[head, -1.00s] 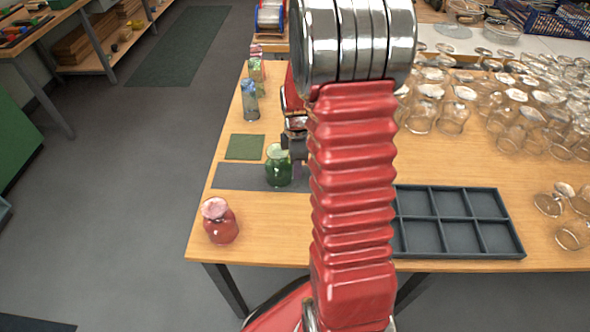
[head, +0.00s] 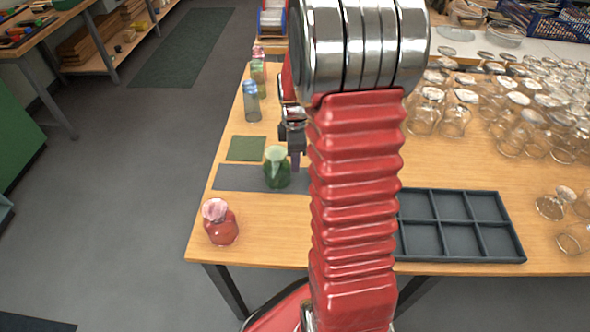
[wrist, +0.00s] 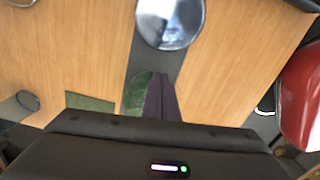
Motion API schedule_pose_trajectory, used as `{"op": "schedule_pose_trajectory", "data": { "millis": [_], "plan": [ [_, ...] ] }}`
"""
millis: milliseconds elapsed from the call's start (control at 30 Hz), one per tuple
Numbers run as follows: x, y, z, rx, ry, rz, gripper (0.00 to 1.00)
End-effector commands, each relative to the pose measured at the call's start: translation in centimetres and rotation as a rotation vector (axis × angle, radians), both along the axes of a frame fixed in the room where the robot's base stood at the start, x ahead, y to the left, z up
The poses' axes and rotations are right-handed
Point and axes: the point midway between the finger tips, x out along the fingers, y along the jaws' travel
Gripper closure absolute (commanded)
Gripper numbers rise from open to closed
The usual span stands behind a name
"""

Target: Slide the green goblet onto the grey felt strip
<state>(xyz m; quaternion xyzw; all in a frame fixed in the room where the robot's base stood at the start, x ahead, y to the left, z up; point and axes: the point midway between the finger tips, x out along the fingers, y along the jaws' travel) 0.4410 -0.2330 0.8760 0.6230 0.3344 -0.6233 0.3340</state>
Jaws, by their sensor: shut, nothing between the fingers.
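The green goblet (head: 277,170) stands upright in the head view, with its base over the grey felt strip (head: 232,178). The strip's right end is hidden behind my arm. My gripper (head: 296,158) is shut and empty, just right of the goblet and close to it; I cannot tell whether they touch. In the wrist view the goblet (wrist: 136,92) is partly hidden beside my dark shut fingers (wrist: 161,98), and the grey strip (wrist: 150,57) runs up from there.
A green mat (head: 246,148) lies behind the strip. A red glass jar (head: 219,222) stands in front, near the table's left edge. A blue glass (head: 250,101) stands further back. A dark compartment tray (head: 458,260) and many clear glasses (head: 455,120) occupy the right.

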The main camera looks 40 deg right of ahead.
Motion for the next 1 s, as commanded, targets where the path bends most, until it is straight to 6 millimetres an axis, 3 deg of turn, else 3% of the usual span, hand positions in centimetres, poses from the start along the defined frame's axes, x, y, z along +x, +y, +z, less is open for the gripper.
{"op": "schedule_pose_trajectory", "data": {
  "millis": [200,400,1000],
  "plan": [
    [0.1,0.0,3.9,-0.002,-0.003,0.001,1.00],
    [0.1,0.1,5.7,-0.001,-0.001,0.003,1.00],
    [0.2,0.3,6.0,-0.001,-0.001,0.007,1.00]
  ]
}}
